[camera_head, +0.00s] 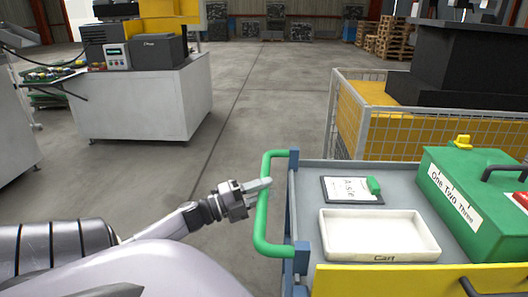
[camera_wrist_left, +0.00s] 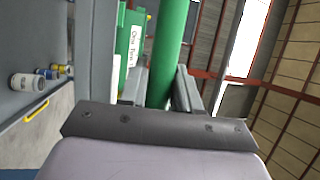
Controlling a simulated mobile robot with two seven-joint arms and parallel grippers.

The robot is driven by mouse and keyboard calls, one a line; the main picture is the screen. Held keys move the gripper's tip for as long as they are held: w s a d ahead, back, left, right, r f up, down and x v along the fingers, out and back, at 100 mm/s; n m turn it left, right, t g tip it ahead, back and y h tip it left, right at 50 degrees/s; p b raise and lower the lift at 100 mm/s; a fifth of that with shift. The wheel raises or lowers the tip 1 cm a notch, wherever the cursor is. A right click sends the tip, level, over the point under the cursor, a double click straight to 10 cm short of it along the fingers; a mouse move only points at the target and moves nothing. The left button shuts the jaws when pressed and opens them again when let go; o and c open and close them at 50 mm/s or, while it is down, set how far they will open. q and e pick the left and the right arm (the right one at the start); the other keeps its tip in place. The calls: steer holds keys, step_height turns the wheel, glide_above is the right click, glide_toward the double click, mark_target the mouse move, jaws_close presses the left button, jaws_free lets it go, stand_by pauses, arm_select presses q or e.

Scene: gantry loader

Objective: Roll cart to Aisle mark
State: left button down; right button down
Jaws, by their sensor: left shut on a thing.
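The cart (camera_head: 303,180) is a grey-topped trolley at the lower right of the head view, with a green tubular handle (camera_head: 262,222) on its left side. My left gripper (camera_head: 262,186) is shut on the upright part of that handle. In the left wrist view the green handle (camera_wrist_left: 168,50) runs up between the two fingers (camera_wrist_left: 165,95). An aisle mark on the floor cannot be made out. My right gripper does not show.
A mesh-fenced yellow unit (camera_head: 345,128) stands close behind the cart. A white machine cabinet (camera_head: 150,105) stands at upper left. The grey floor between is clear.

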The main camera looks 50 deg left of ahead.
arm_select(q)
steer(key=c, duration=0.9)
jaws_free()
steer(key=shift+f, duration=0.1)
steer(key=shift+b+v, duration=0.45)
steer(key=shift+v, duration=3.05)
steer(key=shift+s, duration=0.1)
